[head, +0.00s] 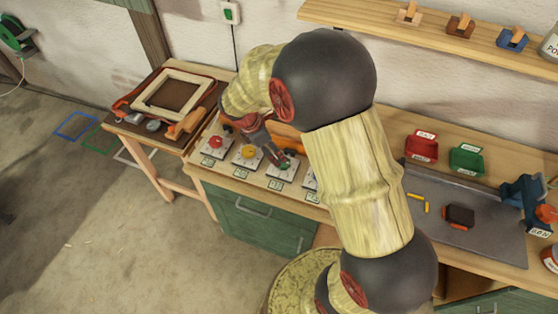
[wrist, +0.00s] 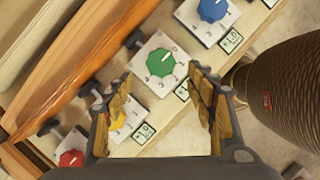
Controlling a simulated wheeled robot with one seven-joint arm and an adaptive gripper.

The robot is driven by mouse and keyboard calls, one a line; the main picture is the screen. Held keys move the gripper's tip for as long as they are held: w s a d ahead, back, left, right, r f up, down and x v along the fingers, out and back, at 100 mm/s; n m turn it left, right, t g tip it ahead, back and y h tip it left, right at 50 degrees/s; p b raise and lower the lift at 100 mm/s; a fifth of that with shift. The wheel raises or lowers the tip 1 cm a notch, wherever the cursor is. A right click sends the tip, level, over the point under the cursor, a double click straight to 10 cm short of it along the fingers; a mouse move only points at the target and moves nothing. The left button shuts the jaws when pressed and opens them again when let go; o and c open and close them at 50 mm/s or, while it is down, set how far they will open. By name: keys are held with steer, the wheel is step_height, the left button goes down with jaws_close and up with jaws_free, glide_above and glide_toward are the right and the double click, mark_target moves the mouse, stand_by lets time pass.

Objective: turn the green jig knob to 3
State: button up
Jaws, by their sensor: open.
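The green knob (wrist: 161,62) sits on a white dial plate (wrist: 143,80) in the wrist view, ahead of my fingertips. Its pale pointer mark shows on top, but the numbers around it are too small to read surely. In the head view the green knob (head: 284,164) is partly covered by my gripper (head: 277,158). In the wrist view my gripper (wrist: 160,95) is open, with one finger on each side and nothing between the tips. The knob lies a little beyond the tips; I cannot tell the height gap.
A blue knob (wrist: 213,9) is on one side of the green one. A yellow knob (wrist: 117,119) and a red knob (wrist: 70,159) are on the other. A wooden lath (wrist: 95,62) runs behind the plates. A grey mat (head: 470,204) lies farther right on the bench.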

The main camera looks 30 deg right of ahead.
mark_target(283, 164)
steer(key=b+x, duration=0.1)
steer(key=x, duration=0.6)
steer(key=shift+d+f, duration=0.1)
steer(key=shift+f, duration=0.2)
steer(key=c, duration=1.1)
steer(key=shift+c, duration=0.2)
